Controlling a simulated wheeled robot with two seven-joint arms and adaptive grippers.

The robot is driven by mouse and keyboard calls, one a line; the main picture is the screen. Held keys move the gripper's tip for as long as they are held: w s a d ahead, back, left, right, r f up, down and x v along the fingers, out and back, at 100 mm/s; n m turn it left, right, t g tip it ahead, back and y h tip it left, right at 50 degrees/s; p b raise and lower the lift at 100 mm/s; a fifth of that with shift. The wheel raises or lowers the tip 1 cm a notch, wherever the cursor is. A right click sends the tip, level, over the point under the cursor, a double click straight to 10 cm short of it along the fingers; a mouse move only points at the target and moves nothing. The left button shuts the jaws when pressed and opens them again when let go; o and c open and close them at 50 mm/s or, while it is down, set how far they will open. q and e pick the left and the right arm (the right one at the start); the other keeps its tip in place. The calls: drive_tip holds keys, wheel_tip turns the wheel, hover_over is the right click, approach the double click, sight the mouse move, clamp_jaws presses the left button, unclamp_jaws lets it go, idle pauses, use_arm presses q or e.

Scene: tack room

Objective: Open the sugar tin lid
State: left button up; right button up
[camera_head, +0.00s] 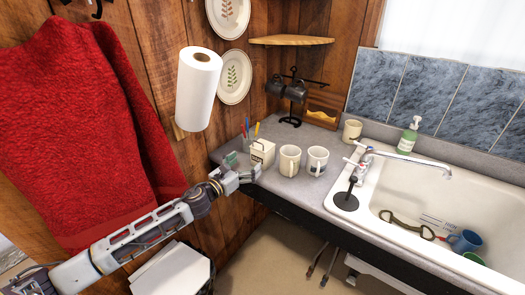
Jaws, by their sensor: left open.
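The sugar tin looks to be the small cream box (262,153) with dark marks on its front, upright on the grey counter (292,193) near its left end. Its lid is too small to make out clearly, and it looks closed. My left gripper (244,166) comes in from the left at the counter's edge, just left of and in front of the tin. Its fingers are apart with nothing between them, and I cannot tell whether one touches the tin. My right gripper is not in view.
Two mugs (289,160) (317,160) stand close right of the tin, and pens (247,128) stand behind it. A paper towel roll (198,88) hangs on the wall above my left arm. The sink (400,201) is at the right. The counter's front strip is clear.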

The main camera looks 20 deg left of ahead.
sight(257, 155)
use_arm(q)
drive_tip(key=shift+x, duration=1.15)
drive_tip(key=shift+w+d+p, duration=0.15)
drive_tip(key=shift+w+p, duration=0.15)
drive_tip(key=shift+w, duration=0.3)
drive_tip(key=shift+x, duration=0.95)
drive_tip(key=shift+p+x, duration=0.3)
drive_tip(key=shift+x, duration=0.65)
drive_tip(key=shift+w+d, duration=0.2)
drive_tip(key=shift+w, duration=0.1)
drive_tip(key=shift+w+d, duration=0.15)
drive_tip(key=shift+w, duration=0.5)
drive_tip(key=shift+w+d+f, duration=0.1)
drive_tip(key=shift+w+d, duration=0.15)
drive_tip(key=shift+w, duration=0.3)
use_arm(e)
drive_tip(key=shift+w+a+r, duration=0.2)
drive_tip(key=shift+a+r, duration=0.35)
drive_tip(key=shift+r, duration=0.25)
